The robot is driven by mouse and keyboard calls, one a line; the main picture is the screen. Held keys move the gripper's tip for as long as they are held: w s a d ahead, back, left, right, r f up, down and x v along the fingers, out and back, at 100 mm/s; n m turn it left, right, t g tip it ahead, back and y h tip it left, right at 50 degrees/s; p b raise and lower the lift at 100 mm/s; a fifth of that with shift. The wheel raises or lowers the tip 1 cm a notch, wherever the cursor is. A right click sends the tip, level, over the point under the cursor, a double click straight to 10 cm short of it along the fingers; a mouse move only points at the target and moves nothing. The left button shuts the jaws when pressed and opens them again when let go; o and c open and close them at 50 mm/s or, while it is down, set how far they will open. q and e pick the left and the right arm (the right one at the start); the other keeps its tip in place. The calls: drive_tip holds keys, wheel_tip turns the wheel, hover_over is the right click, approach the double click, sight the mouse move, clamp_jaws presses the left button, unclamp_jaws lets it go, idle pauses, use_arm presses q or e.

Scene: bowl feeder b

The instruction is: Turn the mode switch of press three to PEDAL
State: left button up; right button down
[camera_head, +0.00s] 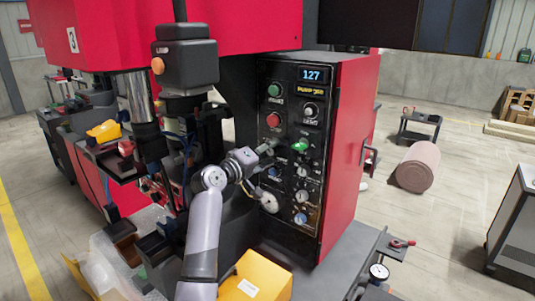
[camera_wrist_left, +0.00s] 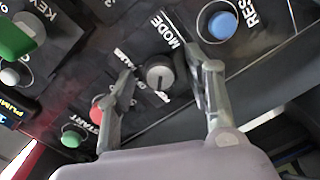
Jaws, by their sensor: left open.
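The press (camera_head: 225,22) bears the number 3 and has a black control panel (camera_head: 288,165) on its red cabinet. My left gripper (camera_head: 270,148) is at the panel's left column, below the red button, and covers the mode switch in the head view. In the left wrist view, the mode switch is a grey round knob (camera_wrist_left: 160,72) beside the word MODE. My left gripper (camera_wrist_left: 161,65) is open there, with one finger on each side of the knob and visible gaps. Small lettering around the knob is partly covered and hard to read. My right gripper is not seen.
A blue RESET button (camera_wrist_left: 217,23), a red button (camera_wrist_left: 97,108), a green START button (camera_wrist_left: 72,136) and a green key switch (camera_wrist_left: 14,40) surround the knob. A yellow bin (camera_head: 257,277) stands below the panel. A dial gauge (camera_head: 379,271) lies at the right.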

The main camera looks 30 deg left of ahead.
use_arm(q)
drive_tip(key=shift+s, duration=0.1)
drive_tip(key=s, duration=1.1)
drive_tip(key=shift+s+a+r, duration=0.2)
drive_tip(key=shift+s+a, duration=0.2)
drive_tip(key=shift+a, duration=0.05)
